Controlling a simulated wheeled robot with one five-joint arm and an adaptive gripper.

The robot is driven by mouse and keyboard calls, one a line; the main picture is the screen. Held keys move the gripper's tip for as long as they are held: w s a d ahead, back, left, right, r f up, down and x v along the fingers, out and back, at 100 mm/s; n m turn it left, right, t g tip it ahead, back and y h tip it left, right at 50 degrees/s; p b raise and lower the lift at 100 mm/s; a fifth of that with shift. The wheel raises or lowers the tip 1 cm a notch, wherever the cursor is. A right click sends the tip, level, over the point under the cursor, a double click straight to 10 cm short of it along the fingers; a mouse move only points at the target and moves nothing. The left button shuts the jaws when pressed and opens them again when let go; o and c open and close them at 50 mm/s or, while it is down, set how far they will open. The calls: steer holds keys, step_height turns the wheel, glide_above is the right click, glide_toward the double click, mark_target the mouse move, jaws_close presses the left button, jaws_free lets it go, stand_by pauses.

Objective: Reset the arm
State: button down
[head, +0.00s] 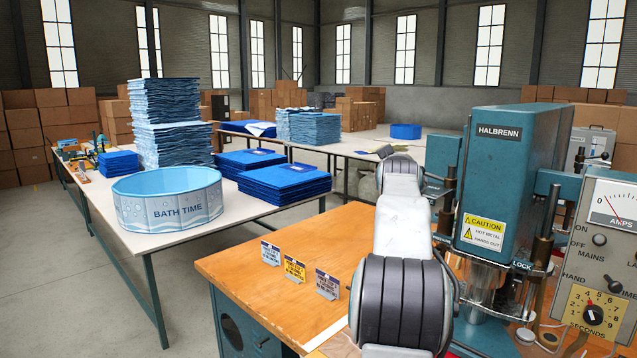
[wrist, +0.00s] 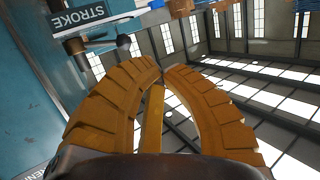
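My arm (head: 403,225) reaches forward from the bottom of the head view, just left of the teal HALBRENN welding machine (head: 512,180). My gripper (wrist: 163,70) shows in the wrist view with two ribbed orange fingers curving together, their tips meeting or almost meeting. A narrow orange strip shows between the fingers; I see no separate object held. The wrist view is tilted, with the teal machine side and its STROKE label (wrist: 92,12) at the left and windows at the right. In the head view the gripper is mostly hidden behind the arm.
A wooden bench (head: 245,270) with several small sign cards (head: 294,269) lies left of my arm. A white table (head: 130,235) holds a BATH TIME pool (head: 168,197) and stacked blue sheets (head: 172,125). The AMPS control panel (head: 605,255) stands at the right. Bare floor shows at left.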

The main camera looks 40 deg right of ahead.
steer(key=shift+a, duration=0.1)
steer(key=s+a+f+g+y, duration=0.1)
steer(key=a+f+g+y, duration=0.1)
steer(key=f, duration=0.6)
steer(key=s+a+f+g+y, duration=0.1)
steer(key=a+f+y, duration=0.15)
steer(key=f, duration=0.55)
steer(key=s+a+f+g+y, duration=0.35)
steer(key=s+a+f, duration=0.25)
steer(key=a+f, duration=0.4)
steer(key=s+a+f+n+y, duration=0.1)
steer(key=s+a+f+n, duration=0.15)
steer(key=a, duration=0.75)
steer(key=s+a+f+n+g+y, duration=0.15)
steer(key=s+a, duration=0.25)
steer(key=a, duration=0.5)
steer(key=s+a+f+n+y, duration=0.1)
steer(key=s+a+f+y, duration=0.15)
steer(key=a, duration=0.75)
steer(key=s+a+r+n+t, duration=0.1)
steer(key=a+r+n+t, duration=0.2)
steer(key=a+n, duration=0.3)
steer(key=shift+a+r, duration=0.55)
steer(key=shift+a, duration=1.15)
steer(key=shift+d, duration=0.1)
